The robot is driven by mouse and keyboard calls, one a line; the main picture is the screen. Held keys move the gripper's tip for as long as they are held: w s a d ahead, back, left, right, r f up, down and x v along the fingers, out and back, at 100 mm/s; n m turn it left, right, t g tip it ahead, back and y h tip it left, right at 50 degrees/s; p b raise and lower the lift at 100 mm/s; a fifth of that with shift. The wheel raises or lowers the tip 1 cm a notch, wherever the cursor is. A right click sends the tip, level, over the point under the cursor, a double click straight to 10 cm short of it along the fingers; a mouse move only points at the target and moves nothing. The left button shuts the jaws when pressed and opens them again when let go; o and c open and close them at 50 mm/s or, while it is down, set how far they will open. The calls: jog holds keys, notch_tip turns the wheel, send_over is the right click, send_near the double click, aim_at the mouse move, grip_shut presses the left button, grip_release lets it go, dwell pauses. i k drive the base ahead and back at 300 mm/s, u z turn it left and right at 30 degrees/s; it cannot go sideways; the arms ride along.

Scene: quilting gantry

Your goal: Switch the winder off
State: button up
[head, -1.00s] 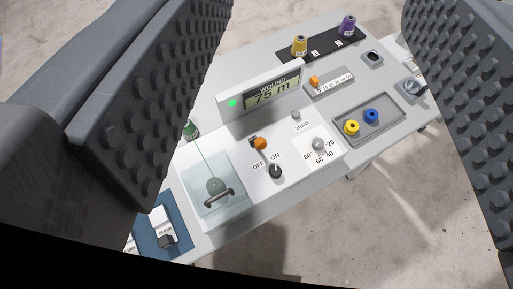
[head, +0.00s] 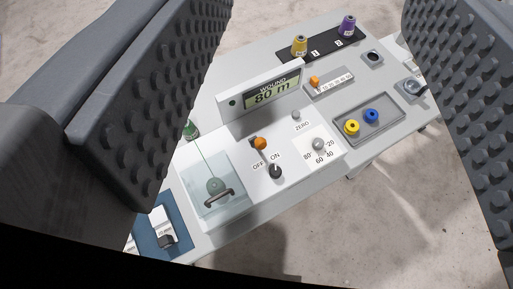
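The winder's white panel (head: 288,190) is in the middle of the head view. Its black rotary switch (head: 275,171) sits below the OFF and ON labels; its pale mark seems to point up toward ON. The display (head: 272,91) reads WOUND 80 m, and the small lamp (head: 233,103) beside it is dark. A clear cover (head: 212,190) with a dark handle stands at the panel's left, with a green thread running into it. My gripper (head: 305,150) is wide open and empty, its ridged fingers at the left and right edges of the view, apart from the switch.
An orange knob (head: 260,143), a ZERO button (head: 296,114) and a grey dial (head: 318,144) are near the switch. A tray (head: 385,138) holds yellow and blue bobbins. Yellow (head: 299,46) and purple (head: 347,26) thread cones stand at the back.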

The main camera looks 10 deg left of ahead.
aim_at(275, 171)
jog(key=u, duration=0.8)
jog(key=k, duration=0.65)
jog(key=z, duration=0.6)
